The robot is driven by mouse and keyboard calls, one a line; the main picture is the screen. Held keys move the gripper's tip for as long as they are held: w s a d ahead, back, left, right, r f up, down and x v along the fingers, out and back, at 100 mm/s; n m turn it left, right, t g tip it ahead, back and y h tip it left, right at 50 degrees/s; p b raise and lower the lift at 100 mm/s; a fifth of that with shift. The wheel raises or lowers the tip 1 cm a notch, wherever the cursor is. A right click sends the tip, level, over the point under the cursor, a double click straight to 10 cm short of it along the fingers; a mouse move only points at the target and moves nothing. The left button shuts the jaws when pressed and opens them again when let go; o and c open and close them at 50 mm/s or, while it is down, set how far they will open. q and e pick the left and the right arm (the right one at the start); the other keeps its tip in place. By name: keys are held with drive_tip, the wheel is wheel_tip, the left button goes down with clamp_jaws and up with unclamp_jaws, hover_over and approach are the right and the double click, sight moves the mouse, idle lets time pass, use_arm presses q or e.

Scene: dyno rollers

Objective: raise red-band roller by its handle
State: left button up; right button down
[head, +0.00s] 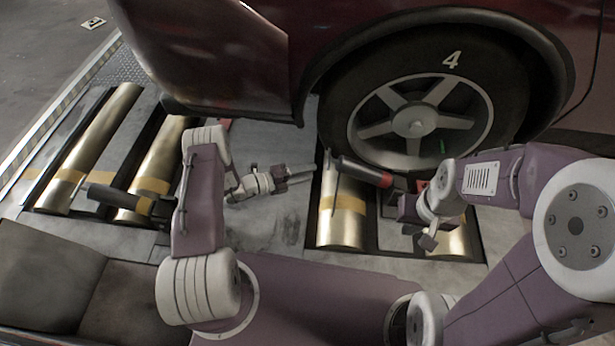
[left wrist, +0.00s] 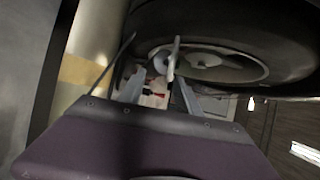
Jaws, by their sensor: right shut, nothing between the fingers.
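A dark cylindrical handle (head: 358,171) with a red band (head: 386,181) at its right end lies in front of the wheel, above a brass roller (head: 340,228). My left gripper (head: 304,171) is left of the handle, apart from it and pointing towards it. In the left wrist view its two fingers (left wrist: 158,90) are spread with nothing held. A small red and black patch (left wrist: 156,93) shows between them, too small to identify. My right gripper (head: 428,242) is shut and empty, below and right of the red band. My right arm and gripper hide part of the roller there.
A car wheel (head: 414,122) marked 4 stands close behind the handle, under the dark red car body (head: 210,50). Brass rollers (head: 100,135) with yellow bands lie at the left, with another dark handle (head: 112,198). Grey floor plate (head: 270,220) lies between the roller sets.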

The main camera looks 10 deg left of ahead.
use_arm(q)
drive_tip(key=shift+w+d, duration=0.1)
drive_tip(key=shift+d, duration=0.05)
clamp_jaws()
drive_tip(key=shift+d, duration=0.15)
idle(0.7)
idle(0.4)
drive_tip(key=c, duration=0.8)
unclamp_jaws()
